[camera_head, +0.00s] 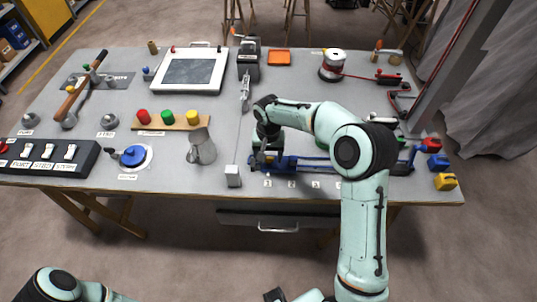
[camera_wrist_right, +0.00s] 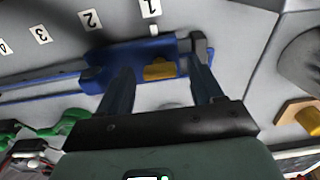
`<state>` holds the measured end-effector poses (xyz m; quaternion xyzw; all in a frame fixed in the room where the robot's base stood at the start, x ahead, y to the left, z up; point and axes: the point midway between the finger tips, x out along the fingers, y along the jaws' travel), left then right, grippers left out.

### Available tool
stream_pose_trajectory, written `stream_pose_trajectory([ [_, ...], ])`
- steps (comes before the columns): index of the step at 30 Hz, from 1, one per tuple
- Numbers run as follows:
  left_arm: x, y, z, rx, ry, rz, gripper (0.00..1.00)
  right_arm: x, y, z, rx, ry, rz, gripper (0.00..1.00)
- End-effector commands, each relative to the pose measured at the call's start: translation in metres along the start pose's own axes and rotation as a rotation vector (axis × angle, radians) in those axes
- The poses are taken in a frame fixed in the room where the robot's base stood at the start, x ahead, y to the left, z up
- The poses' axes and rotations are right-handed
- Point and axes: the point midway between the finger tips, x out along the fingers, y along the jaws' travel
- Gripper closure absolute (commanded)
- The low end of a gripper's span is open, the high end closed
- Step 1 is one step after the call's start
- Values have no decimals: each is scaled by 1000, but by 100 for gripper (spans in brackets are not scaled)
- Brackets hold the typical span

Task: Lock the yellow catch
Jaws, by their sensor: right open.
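A small yellow piece (camera_wrist_right: 160,70), which looks like the yellow catch, sits on the blue body (camera_wrist_right: 108,62) of a long device at the table's front edge. In the head view my right gripper (camera_head: 262,160) is over the left end of this blue device (camera_head: 300,164), by the label 1, and hides the yellow piece. In the right wrist view my right gripper (camera_wrist_right: 160,76) is open, with one finger on each side of the yellow piece. I cannot tell whether the fingers touch it. My left gripper is out of view; only part of its arm shows at the bottom left.
A white block (camera_head: 233,176) stands left of the blue device, and a grey jug (camera_head: 201,147) stands further left. Red, blue and yellow blocks (camera_head: 445,181) are at the right edge. My right forearm covers part of the device. The table's front left holds a switch box (camera_head: 50,156).

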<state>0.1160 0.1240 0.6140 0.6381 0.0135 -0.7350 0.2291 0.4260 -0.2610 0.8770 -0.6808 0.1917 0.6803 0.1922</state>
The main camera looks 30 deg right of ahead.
Motion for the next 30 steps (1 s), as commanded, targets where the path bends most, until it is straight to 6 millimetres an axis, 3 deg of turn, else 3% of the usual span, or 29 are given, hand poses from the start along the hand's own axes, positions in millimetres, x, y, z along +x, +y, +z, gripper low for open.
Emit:
stream_pose_trajectory([
  [2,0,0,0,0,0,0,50,0,0,0,0,0,0,37],
  [6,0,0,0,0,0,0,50,0,0,0,0,0,0,83],
  [7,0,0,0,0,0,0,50,0,0,0,0,0,0,90],
  [20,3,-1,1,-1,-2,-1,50,0,0,0,72,1,0,90],
  [30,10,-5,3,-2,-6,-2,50,0,0,0,335,2,0,90],
])
